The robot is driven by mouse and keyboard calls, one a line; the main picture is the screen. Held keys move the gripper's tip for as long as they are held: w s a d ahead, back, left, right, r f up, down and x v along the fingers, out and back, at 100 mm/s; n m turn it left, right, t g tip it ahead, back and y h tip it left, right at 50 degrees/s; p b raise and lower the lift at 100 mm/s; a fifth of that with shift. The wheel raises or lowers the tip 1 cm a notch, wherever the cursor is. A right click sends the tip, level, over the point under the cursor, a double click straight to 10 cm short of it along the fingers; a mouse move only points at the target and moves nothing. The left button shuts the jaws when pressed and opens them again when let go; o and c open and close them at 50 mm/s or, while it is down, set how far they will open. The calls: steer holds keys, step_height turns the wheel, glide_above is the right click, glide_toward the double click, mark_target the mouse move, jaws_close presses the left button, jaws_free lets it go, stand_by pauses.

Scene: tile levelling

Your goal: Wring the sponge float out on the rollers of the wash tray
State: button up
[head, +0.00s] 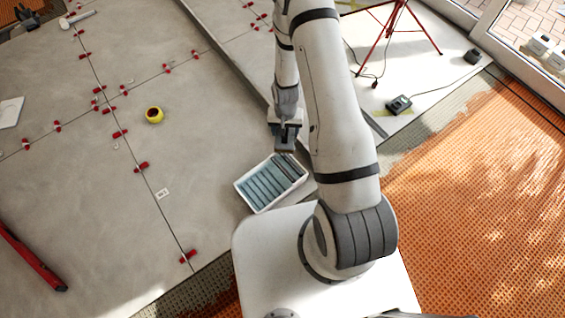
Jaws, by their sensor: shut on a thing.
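The wash tray (241,190) is a white rectangular tub on the floor in front of my base, at the picture's middle. Several grey-blue bars, which look like the rollers (266,184), lie across it. My gripper (285,124) points down just beyond the tray's far right corner, shut on a dark grey block that appears to be the sponge float (285,144). The block shows just above the tray's far edge in the picture; I cannot tell whether it touches the tray. Its underside and part of the grip are hidden.
Large grey tiles (110,190) with several red levelling clips (141,167) along their joints lie to the left. A yellow-black round object (154,115) rests on them. A long red tool (30,255) lies at left. A red tripod (398,25) and black box (398,104) stand beyond my arm.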

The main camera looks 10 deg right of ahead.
steer(key=shift+w+a+f+m+b, duration=0.1)
steer(key=shift+w+f+m+b, duration=1.05)
steer(key=shift+f+b, duration=3.65)
steer(key=shift+w+d+f+m+b, duration=0.1)
steer(key=shift+w+f+m+b, duration=0.2)
steer(key=shift+f+m+b, duration=4.2)
steer(key=shift+w+a+f+n+b, duration=0.1)
steer(key=shift+w+f+n+b, duration=0.75)
steer(key=shift+f+b, duration=4.3)
steer(key=shift+s+f+p, duration=0.15)
steer(key=shift+f+p, duration=1.5)
steer(key=shift+f, duration=0.95)
